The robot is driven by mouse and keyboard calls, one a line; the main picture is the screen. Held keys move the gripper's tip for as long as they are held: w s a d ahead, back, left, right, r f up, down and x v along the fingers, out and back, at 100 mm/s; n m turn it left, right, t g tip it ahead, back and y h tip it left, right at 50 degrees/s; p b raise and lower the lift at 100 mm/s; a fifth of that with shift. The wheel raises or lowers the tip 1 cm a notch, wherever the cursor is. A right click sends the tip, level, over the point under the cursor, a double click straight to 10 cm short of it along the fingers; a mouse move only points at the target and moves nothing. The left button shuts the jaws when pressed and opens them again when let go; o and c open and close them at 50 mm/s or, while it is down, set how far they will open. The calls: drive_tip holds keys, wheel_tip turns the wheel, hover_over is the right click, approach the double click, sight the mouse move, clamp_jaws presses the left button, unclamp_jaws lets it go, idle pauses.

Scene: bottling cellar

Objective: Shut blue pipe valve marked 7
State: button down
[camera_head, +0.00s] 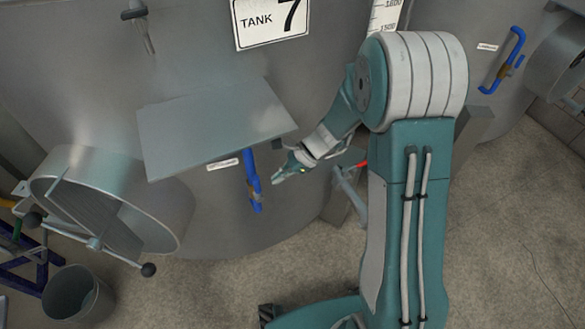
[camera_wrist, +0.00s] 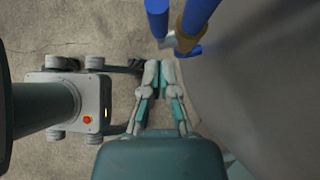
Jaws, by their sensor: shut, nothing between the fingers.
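The blue pipe valve (camera_head: 254,180) is on the front of the grey tank marked TANK 7, below a metal shelf. It is an upright blue pipe with a brass-coloured body (camera_head: 255,192). My gripper (camera_head: 277,181) is shut and empty, just right of the valve in the head view. In the wrist view its fingertips (camera_wrist: 159,66) lie below the valve, apparently apart from it.
A flat metal shelf (camera_head: 212,130) juts out above the valve. A round open hatch (camera_head: 115,205) and a bucket (camera_head: 76,293) are at left. A red-handled fitting (camera_head: 361,164) is behind my arm. Another blue pipe valve (camera_head: 507,65) is on the right tank.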

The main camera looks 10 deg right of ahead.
sight(256, 187)
drive_tip(key=a, duration=0.2)
drive_tip(key=shift+s+a, duration=0.1)
drive_tip(key=shift+a, duration=0.25)
drive_tip(key=shift+d, duration=0.15)
